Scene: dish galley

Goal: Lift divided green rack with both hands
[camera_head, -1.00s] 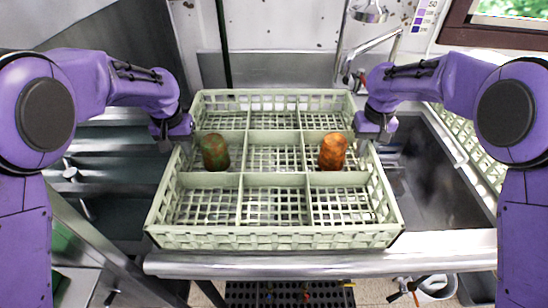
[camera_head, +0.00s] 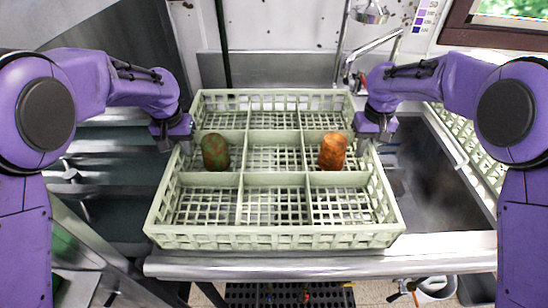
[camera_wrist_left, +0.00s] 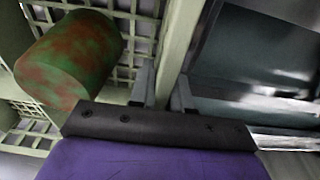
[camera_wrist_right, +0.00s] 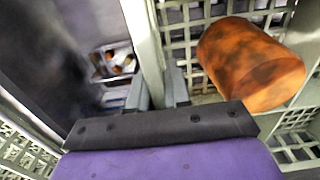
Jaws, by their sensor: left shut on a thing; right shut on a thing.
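The divided green rack (camera_head: 274,238) is pale green, with lattice walls and several compartments. It appears level above the metal counter edge; whether it is clear of the surface below is hard to tell. My left gripper (camera_head: 177,143) is shut on the rack's left wall, which runs between its fingers in the left wrist view (camera_wrist_left: 165,85). My right gripper (camera_head: 372,142) is shut on the right wall, also between the fingers in the right wrist view (camera_wrist_right: 158,80). A green-brown cylinder (camera_head: 215,152) stands in the middle-left compartment and an orange-brown one (camera_head: 332,151) in the middle-right.
A metal counter edge (camera_head: 320,264) runs in front of the rack. A sink (camera_head: 425,190) lies to the right, with another pale green rack (camera_head: 470,145) beyond it. A faucet (camera_head: 375,50) stands behind at the right.

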